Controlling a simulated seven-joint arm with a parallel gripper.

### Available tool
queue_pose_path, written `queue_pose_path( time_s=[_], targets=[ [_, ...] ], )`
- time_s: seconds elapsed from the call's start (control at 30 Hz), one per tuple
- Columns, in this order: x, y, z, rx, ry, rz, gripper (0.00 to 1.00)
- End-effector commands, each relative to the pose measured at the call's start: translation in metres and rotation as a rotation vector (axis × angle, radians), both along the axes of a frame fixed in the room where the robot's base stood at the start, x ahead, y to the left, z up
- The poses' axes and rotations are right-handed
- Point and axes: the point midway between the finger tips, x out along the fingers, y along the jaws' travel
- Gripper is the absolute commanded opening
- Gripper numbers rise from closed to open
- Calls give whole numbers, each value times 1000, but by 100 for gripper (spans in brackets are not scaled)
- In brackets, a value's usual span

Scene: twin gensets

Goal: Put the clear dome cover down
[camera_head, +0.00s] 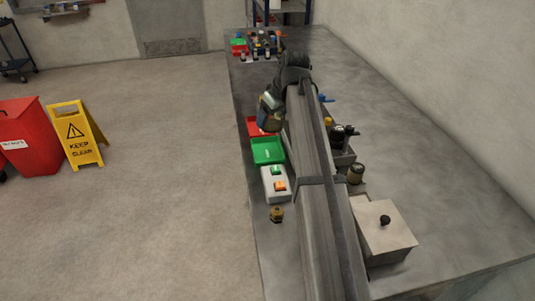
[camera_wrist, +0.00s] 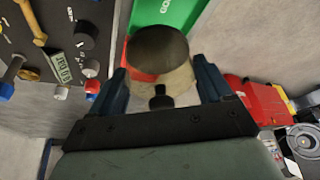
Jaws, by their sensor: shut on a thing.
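My gripper (camera_wrist: 160,88) is shut on the clear dome cover (camera_wrist: 177,82), which sits between the two blue fingers in the wrist view. The cover looks pale and see-through, with a black knob toward my palm and a dark round face at its far end. In the head view my gripper (camera_head: 270,105) holds the cover (camera_head: 269,121) near the bench's left edge, by the red tray (camera_head: 254,127) and green tray (camera_head: 268,150). It appears to be above the bench, but the gap below it cannot be judged. My arm hides part of the bench.
A white box with green and orange buttons (camera_head: 274,194) and a small yellow-black part (camera_head: 277,214) stand nearer. A metal box with a black knob (camera_head: 385,237) is on the right. A cluttered panel (camera_head: 265,42) is at the back. The bench's right side (camera_head: 440,180) is clear.

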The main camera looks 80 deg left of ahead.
Motion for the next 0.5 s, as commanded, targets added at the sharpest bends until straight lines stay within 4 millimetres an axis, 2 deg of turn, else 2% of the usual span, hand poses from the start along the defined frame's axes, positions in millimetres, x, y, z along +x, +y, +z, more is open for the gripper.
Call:
queue_pose_path(
  time_s=[0.3,0.5],
  targets=[
    [-16,-9,4,0,2,419,48],
    [-17,-13,4,1,1,581,48]
  ],
)
